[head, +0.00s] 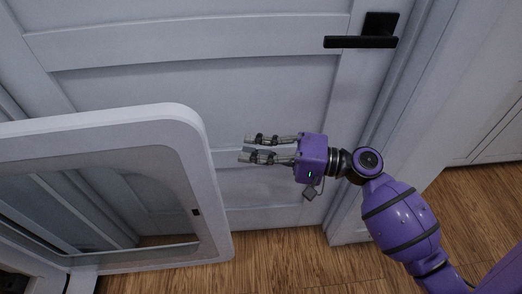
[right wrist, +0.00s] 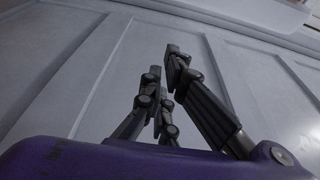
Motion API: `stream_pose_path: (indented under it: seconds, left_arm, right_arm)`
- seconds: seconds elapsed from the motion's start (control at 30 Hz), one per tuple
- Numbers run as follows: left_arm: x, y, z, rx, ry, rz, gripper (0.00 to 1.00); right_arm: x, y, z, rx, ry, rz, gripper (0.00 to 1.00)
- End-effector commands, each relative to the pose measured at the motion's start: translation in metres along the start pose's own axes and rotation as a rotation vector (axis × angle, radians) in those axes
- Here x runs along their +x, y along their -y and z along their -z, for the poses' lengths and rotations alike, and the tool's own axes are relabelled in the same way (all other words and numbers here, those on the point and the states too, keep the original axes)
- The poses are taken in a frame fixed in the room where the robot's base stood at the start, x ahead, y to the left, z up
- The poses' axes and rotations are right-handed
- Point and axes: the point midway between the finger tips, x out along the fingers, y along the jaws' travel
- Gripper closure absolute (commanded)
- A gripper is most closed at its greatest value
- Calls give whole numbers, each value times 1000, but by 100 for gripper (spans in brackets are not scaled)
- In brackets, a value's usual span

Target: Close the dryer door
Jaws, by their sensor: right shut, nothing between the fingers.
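The dryer door (head: 190,128) stands open at the left of the head view. It is a white rounded frame around a clear window, with a small dark latch spot near its free edge. My right gripper (head: 243,147) is to the right of that free edge, with its fingers pointing left toward it. A gap shows between the fingertips and the door in the picture. The right gripper is shut and empty; its fingers also show in the right wrist view (right wrist: 164,62). The dryer body is mostly out of view. My left gripper is not in view.
A white panelled room door (head: 190,80) with a black handle (head: 360,42) stands behind my right gripper. Its frame is at the right. The wooden floor (head: 285,270) is clear below. A pale edge crosses the top of the right wrist view; I cannot tell what it is.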

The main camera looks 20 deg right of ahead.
Motion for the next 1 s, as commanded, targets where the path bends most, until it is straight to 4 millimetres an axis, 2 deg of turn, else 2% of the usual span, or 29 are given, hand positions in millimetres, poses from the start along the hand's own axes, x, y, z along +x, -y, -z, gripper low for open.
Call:
stream_pose_path:
  seconds: [0.1,0.27,0.4,0.53,1.0]
  left_arm:
    - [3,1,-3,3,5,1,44]
    - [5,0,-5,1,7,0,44]
    - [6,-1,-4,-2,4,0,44]
    - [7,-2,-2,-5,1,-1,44]
    - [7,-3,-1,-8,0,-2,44]
  right_arm:
    - [28,0,0,-1,2,2,100]
    - [61,0,0,-2,1,3,100]
    - [53,-1,-21,1,0,-1,100]
    - [49,-1,-32,1,0,-1,100]
    - [47,0,-38,1,-1,-1,100]
